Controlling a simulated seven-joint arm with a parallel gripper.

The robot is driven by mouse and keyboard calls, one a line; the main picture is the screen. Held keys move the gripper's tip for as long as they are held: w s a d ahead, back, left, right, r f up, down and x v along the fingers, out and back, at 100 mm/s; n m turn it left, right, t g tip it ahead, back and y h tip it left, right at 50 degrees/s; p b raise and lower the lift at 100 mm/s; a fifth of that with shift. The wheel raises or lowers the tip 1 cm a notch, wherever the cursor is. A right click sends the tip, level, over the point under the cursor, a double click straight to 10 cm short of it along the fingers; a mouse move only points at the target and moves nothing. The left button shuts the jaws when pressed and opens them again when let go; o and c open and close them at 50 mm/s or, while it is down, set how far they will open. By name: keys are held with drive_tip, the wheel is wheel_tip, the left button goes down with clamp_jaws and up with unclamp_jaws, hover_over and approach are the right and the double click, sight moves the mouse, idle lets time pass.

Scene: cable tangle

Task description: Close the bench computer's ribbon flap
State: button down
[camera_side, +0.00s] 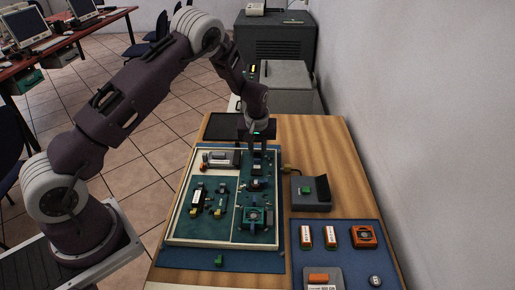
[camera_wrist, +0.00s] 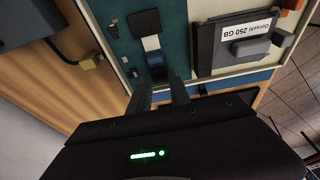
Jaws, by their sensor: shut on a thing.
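The bench computer is a framed board (camera_side: 170,236) with dark green panels on the table. Near its far edge is a short pale ribbon (camera_wrist: 151,43) running from a black block (camera_wrist: 144,22) to a small dark blue flap-like part (camera_wrist: 157,72). My gripper (camera_side: 257,150) points down over this far part of the board. In the wrist view its two black fingers (camera_wrist: 163,80) stand close on either side of the blue part and are shut on it. The fingers hide part of it, so its exact tilt cannot be told.
A drive labelled 250 GB (camera_wrist: 246,38) lies beside the ribbon. A green fan unit (camera_side: 256,216) and several small parts sit on the board. A grey dock (camera_side: 311,197) stands right of it, and a blue mat (camera_side: 306,262) holds orange parts. Wood between is mostly clear.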

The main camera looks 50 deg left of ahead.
drive_tip(key=c, duration=1.3)
unclamp_jaws()
drive_tip(key=shift+r, duration=0.1)
drive_tip(key=s+d+r+m+t+h, duration=0.1)
drive_tip(key=s+d+r, duration=0.3)
drive_tip(key=r, duration=0.5)
drive_tip(key=s+d+r+m, duration=0.25)
drive_tip(key=s+r, duration=0.35)
drive_tip(key=r, duration=0.3)
drive_tip(key=s+d+r+t+h, duration=0.1)
drive_tip(key=s+d+r, duration=0.2)
drive_tip(key=s+r, duration=0.45)
drive_tip(key=s+d+r+m, duration=0.1)
drive_tip(key=s, duration=0.5)
drive_tip(key=s+d+r+m+t, duration=0.1)
drive_tip(key=s+m, duration=0.1)
drive_tip(key=s, duration=0.4)
drive_tip(key=s+d+r+m, duration=0.1)
drive_tip(key=s+d+m, duration=0.1)
drive_tip(key=s, duration=0.4)
drive_tip(key=shift+s+r+m, duration=0.25)
drive_tip(key=shift+r, duration=0.15)
